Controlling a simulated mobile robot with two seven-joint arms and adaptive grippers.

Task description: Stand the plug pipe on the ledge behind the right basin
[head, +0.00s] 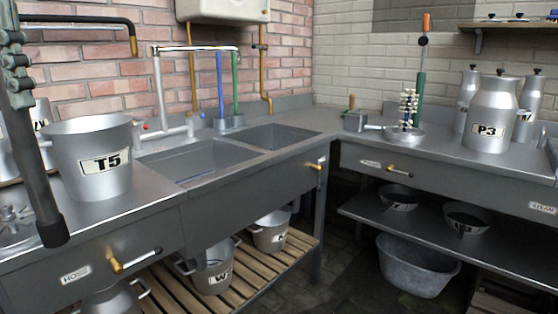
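The plug pipe (38,165) is a long grey tube with a black end (54,234). It hangs slightly tilted, close to the camera at the far left, over the left counter and in front of the T5 pail. My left gripper (17,75) shows only in part at the left edge, its finger links against the upper pipe; it appears shut on it. The right basin (275,137) is empty as far as I see. The ledge (283,117) behind it runs along the brick wall and looks bare right of the blue and green tubes. My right gripper is not in view.
The T5 pail (92,165) stands left of the left basin (195,160). A tall tap (160,90) and blue (219,88) and green (236,90) upright tubes rise behind the basins. A brass pipe (265,80) runs down the wall. The P3 churn (490,115) stands on the right counter.

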